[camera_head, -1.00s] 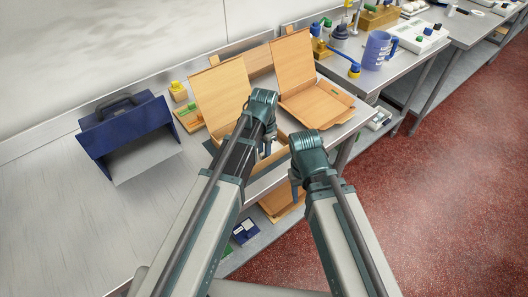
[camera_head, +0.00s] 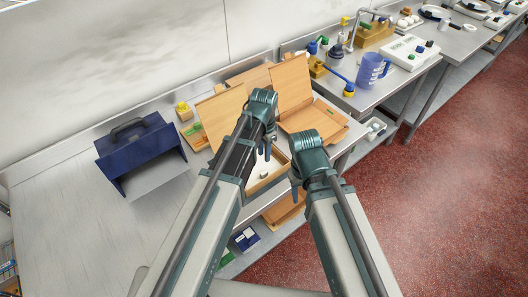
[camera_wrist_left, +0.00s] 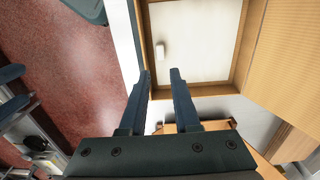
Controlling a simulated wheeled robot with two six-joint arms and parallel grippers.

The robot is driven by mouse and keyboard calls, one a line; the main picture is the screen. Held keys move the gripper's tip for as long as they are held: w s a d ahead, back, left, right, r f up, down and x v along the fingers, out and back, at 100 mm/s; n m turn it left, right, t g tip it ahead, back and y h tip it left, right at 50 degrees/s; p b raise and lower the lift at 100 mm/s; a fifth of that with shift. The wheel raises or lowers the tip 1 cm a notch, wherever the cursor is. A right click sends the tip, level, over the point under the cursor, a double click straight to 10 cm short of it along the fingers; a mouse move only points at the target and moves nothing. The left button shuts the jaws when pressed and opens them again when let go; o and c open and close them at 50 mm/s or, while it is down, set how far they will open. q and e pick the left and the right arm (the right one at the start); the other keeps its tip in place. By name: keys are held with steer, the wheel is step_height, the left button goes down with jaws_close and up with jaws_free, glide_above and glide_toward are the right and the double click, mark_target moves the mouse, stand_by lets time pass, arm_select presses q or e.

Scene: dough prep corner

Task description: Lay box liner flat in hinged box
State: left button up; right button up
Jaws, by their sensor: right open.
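A hinged wooden box (camera_head: 257,188) stands on the steel table with its lid (camera_head: 221,116) raised. A pale flat sheet, apparently the box liner (camera_wrist_left: 205,40), lies inside it in the left wrist view. A small white block (camera_wrist_left: 160,52) rests on the sheet. My left gripper (camera_head: 266,152) is over the box. Its two fingers (camera_wrist_left: 161,75) are apart with nothing between them, their tips seen against the box's edge. My right gripper (camera_head: 295,192) is at the box's right side, open, with no object visible in it. My arms hide part of the box.
A second open wooden box (camera_head: 325,118) stands just right. A dark blue holder (camera_head: 135,150) stands left on the table. A blue jug (camera_head: 371,70) and a white scale (camera_head: 412,50) are on the farther table. The left tabletop (camera_head: 80,215) is clear.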

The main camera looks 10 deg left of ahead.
arm_select(q)
steer(key=s+d+n+y, duration=0.1)
steer(key=s+n, duration=0.4)
steer(key=s, duration=0.9)
steer(key=shift+s+d+r, duration=0.3)
steer(key=shift+r, duration=0.15)
arm_select(e)
steer(key=shift+r, duration=0.4)
arm_select(q)
step_height(320, 180, down, 6)
steer(key=b, duration=0.6)
arm_select(e)
step_height(320, 180, down, 6)
